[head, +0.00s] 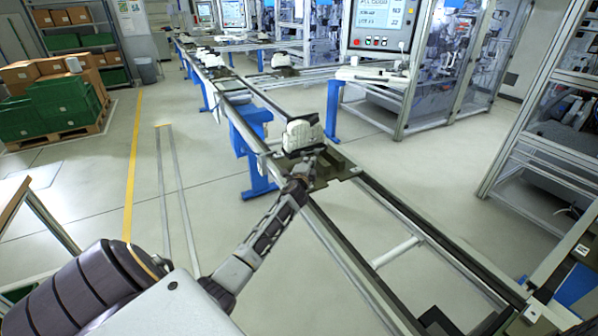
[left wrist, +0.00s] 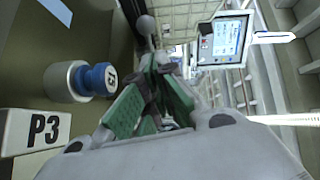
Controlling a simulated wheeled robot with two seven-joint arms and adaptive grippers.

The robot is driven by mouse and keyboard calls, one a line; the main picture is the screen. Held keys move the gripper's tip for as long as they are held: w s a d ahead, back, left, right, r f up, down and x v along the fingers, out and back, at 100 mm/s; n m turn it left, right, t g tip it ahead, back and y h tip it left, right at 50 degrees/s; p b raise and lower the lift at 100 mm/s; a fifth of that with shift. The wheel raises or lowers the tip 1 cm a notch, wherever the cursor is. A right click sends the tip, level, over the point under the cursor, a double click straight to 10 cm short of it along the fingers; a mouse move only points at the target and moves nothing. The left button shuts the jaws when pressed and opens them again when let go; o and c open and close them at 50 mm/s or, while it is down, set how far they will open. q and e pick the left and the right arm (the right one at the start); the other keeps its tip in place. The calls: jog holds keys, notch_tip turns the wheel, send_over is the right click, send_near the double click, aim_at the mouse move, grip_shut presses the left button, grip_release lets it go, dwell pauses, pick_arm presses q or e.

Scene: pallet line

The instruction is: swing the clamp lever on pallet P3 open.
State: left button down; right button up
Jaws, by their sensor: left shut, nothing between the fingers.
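My left gripper (head: 308,160) is at the near side of a pallet (head: 330,166) on the conveyor rail, just in front of a white part (head: 302,135). In the left wrist view, the green-padded fingers of the left gripper (left wrist: 160,65) are shut with nothing between them. My right gripper is not in view.
The conveyor rail (head: 405,222) runs on toward the lower right. A control screen (head: 383,22) stands behind. Free floor (head: 90,190) lies left of the line.

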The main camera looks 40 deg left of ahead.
pick_arm(q)
jog(key=shift+s+d+r, duration=0.1)
jog(key=shift+s+d, duration=0.1)
jog(key=shift+s, duration=1.3)
jog(key=shift+s+d, duration=0.2)
jog(key=shift+s, duration=1.3)
jog(key=shift+s+d+r, duration=0.1)
jog(key=shift+s, duration=0.7)
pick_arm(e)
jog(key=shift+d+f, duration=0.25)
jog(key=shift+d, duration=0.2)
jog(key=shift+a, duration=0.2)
pick_arm(q)
jog(key=shift+b, duration=0.3)
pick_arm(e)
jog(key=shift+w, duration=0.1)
